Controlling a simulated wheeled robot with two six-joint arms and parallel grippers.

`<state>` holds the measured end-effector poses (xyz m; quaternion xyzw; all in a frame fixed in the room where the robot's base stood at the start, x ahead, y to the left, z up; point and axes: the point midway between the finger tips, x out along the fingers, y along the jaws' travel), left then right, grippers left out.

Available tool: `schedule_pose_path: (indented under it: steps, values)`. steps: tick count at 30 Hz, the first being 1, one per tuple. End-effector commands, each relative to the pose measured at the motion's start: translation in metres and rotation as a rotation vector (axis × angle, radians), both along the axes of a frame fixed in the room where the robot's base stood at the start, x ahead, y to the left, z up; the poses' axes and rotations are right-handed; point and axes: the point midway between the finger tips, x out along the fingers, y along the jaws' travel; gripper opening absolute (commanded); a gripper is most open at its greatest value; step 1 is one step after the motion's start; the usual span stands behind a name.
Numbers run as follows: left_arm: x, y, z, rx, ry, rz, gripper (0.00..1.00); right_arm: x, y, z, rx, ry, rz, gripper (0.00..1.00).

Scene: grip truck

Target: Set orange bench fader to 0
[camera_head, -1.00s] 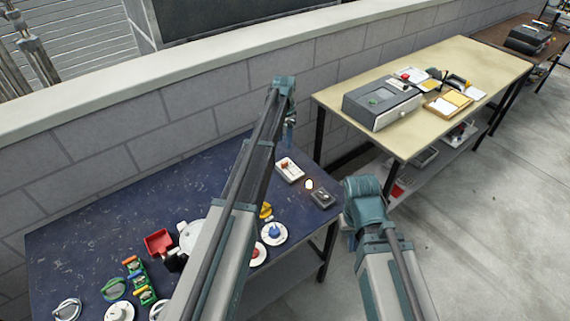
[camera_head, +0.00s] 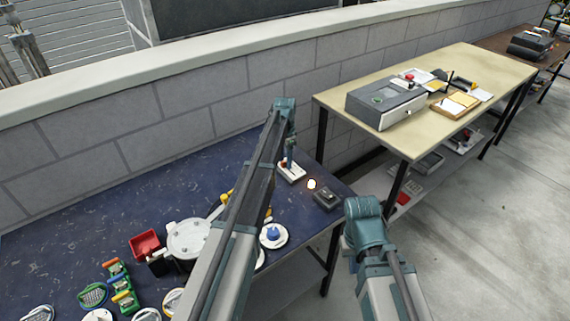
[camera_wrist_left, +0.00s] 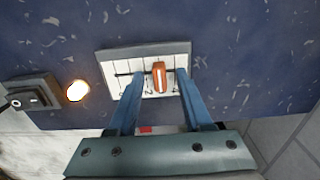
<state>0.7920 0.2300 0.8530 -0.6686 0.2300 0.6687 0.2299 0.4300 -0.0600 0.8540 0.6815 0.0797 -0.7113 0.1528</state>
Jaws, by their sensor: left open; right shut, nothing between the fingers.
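The orange bench fader is a white panel (camera_head: 292,173) in a shallow box on the dark blue bench, near its right end. My left gripper (camera_head: 288,160) points down over the panel. In the left wrist view the open blue fingers of my left gripper (camera_wrist_left: 155,75) lie on either side of the knob, with gaps visible; I cannot tell their exact height. My right arm shows at lower right, but its fingers are hidden.
A glowing lamp (camera_head: 312,184) and a dark switch box (camera_head: 325,199) sit close beside the panel. A blue-knobbed dial (camera_head: 273,235), a round white device (camera_head: 188,238) and a red bin (camera_head: 145,245) stand leftward. The bench's back left is clear.

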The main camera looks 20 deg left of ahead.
Motion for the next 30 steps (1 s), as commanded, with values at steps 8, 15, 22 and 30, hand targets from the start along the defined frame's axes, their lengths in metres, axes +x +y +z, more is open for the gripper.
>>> schedule_pose_path:
  steps: [8, 15, 22, 30]
  values:
    - [0.0, 0.0, 0.0007, 0.0, 0.0, 0.0, 0.36, 0.0, 0.0, 0.0007, 0.0, 0.0, 0.0, 0.0]
    - [0.0001, 0.0001, 0.0007, 0.0, 0.0, 0.0, 0.0, 0.0, -0.0001, 0.0007, 0.0, 0.0, 0.0, 0.0]
    - [0.0, 0.0, 0.0007, 0.0, 0.0, 0.0, 0.0, 0.0, 0.0, 0.0006, 0.0, 0.0, 0.0, 0.0]
    - [0.0, 0.0, 0.0006, 0.0, 0.0, 0.0, 0.0, 0.0, 0.0, 0.0006, 0.0, 0.0, 0.0, 0.0]
